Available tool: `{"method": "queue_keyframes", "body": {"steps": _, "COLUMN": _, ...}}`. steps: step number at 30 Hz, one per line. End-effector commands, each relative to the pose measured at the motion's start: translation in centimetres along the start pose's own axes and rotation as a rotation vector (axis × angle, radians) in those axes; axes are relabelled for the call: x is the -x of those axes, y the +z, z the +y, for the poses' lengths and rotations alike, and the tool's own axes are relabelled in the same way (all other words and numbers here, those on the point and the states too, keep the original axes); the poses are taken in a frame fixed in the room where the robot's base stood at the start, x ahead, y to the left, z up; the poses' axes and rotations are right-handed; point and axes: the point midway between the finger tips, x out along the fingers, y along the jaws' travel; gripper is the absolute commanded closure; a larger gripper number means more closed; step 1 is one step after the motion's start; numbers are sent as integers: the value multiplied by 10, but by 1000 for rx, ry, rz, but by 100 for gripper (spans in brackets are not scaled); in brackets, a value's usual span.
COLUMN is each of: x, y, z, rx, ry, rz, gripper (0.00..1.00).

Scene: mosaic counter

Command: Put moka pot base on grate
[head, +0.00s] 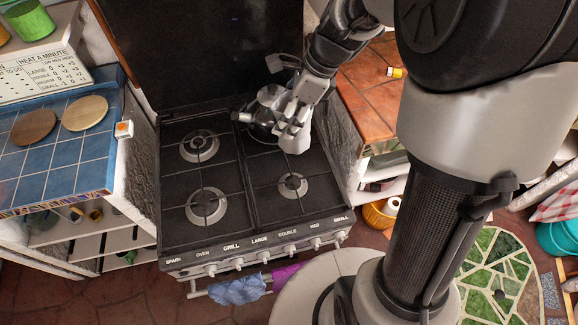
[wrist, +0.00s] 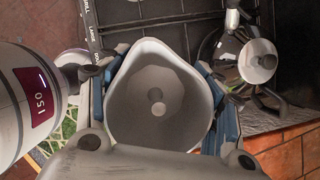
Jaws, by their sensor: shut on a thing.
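My gripper (head: 293,125) is over the right half of the black stove, between the back right and front right burners. In the head view the held piece is mostly hidden by the fingers. The black grate (head: 240,185) spans the burners. I cannot tell whether the piece touches it.
A shiny pot with dark handles (wrist: 256,62) stands on the back right of the stove, close beside the held piece. The front left burner (head: 207,205), back left burner (head: 198,146) and front right burner (head: 293,186) are bare. A tiled counter (head: 362,95) adjoins on the right.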

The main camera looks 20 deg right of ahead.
Motion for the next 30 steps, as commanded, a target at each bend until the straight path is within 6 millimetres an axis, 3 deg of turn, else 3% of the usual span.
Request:
{"method": "queue_keyframes", "body": {"steps": 5, "x": -17, "y": -7, "z": 0, "rx": -27, "ry": -7, "rz": 0, "gripper": 91}}
{"method": "queue_keyframes", "body": {"steps": 18, "x": -120, "y": -50, "z": 0, "rx": -25, "ry": -7, "rz": 1, "gripper": 91}}
{"method": "queue_keyframes", "body": {"steps": 30, "x": -153, "y": -63, "z": 0, "rx": -23, "ry": -9, "rz": 0, "gripper": 91}}
